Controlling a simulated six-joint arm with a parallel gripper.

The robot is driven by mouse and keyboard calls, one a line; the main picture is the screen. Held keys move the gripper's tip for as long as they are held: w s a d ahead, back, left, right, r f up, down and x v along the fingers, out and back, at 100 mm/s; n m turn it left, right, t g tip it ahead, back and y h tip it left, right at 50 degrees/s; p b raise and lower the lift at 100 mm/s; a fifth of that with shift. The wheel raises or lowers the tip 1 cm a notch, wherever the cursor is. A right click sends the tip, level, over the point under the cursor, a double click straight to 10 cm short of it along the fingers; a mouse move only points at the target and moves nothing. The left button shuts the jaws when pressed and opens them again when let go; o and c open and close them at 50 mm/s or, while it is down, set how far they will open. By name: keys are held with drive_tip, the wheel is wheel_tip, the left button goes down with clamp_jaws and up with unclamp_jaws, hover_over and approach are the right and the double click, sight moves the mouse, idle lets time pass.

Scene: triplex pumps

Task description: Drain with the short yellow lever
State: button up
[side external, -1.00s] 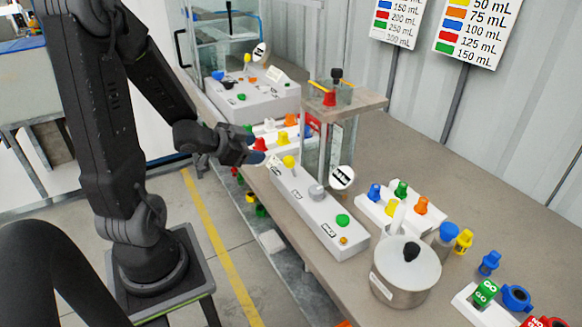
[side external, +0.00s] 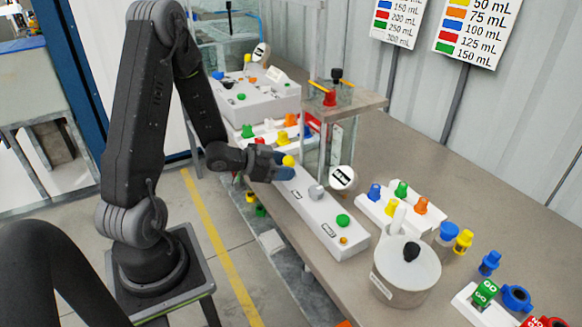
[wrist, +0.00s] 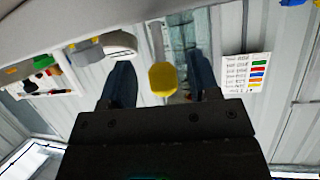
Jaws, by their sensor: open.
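The short yellow lever (side external: 289,161) has a round yellow knob at the far left end of the white control box (side external: 322,214). In the wrist view the yellow knob (wrist: 163,79) stands between my two fingers, with a gap on each side. My gripper (side external: 284,166) is open at the knob, with its blue fingertips on both sides of it; in the wrist view the fingers (wrist: 163,85) point past the knob. The lever's stem is hidden by the fingers. A green button (side external: 342,221) and a small orange button (side external: 344,240) sit at the near end of the box.
A clear column under a wooden shelf (side external: 352,102) stands close behind the box. Another grey control box (side external: 262,108) is further back.

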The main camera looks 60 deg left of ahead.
drive_tip(key=shift+x, duration=1.35)
drive_tip(key=shift+c, duration=0.3)
clamp_jaws()
